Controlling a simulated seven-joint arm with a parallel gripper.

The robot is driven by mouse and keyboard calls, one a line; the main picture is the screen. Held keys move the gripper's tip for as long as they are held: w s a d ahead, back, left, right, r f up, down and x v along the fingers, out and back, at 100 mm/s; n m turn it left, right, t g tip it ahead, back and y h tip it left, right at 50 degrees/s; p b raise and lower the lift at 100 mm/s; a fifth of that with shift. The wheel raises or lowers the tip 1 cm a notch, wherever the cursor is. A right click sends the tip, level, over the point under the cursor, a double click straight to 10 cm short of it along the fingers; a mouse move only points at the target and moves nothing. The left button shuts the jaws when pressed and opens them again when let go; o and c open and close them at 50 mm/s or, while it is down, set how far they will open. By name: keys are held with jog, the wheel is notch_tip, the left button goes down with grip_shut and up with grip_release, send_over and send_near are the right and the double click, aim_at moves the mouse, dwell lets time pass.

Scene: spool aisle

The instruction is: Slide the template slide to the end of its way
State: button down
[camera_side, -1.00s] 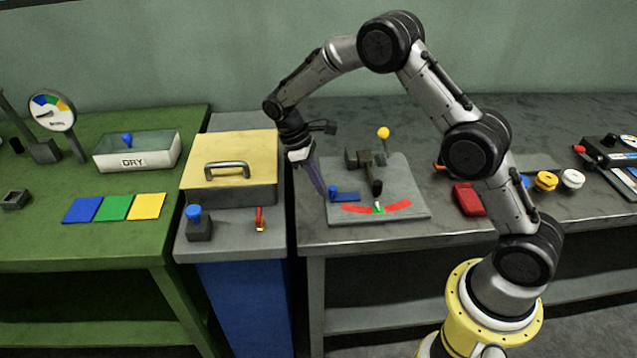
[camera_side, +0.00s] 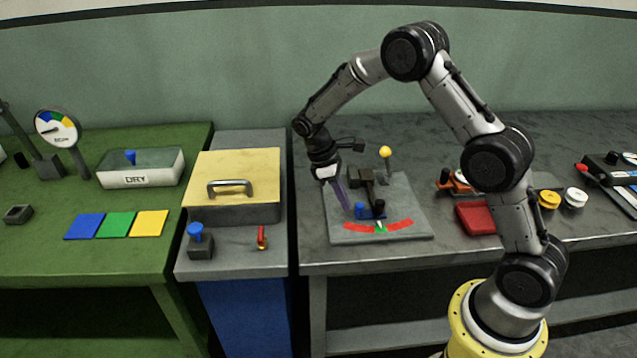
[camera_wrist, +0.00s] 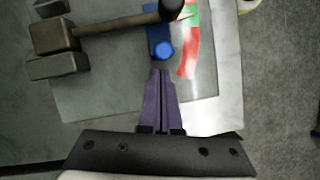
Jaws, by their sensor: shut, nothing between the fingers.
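The blue template slide (camera_side: 372,212), with a round knob, sits on the grey plate (camera_side: 400,234) behind the red and green arc (camera_side: 400,225). In the wrist view the slide (camera_wrist: 157,33) lies partly under a dark rod, its knob just beyond my fingertips. My gripper (camera_side: 347,208) is shut and empty, its purple fingers pointing down at the left of the slide. In the wrist view the fingertips (camera_wrist: 161,73) are close to the knob; I cannot tell whether they touch it. The far part of the slide is hidden by the rod.
A dark block with a rod (camera_side: 362,178) stands on the plate behind the slide. A yellow ball on a stem (camera_side: 385,152) rises at the back. A cream lidded box (camera_side: 235,165) stands to the left.

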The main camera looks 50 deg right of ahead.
aim_at(337, 214)
jog(key=w+a, duration=0.1)
jog(key=w, duration=0.2)
jog(key=shift+a, duration=0.35)
jog(key=v, duration=1)
jog(key=shift+s, duration=0.15)
jog(key=shift+d+r, duration=0.1)
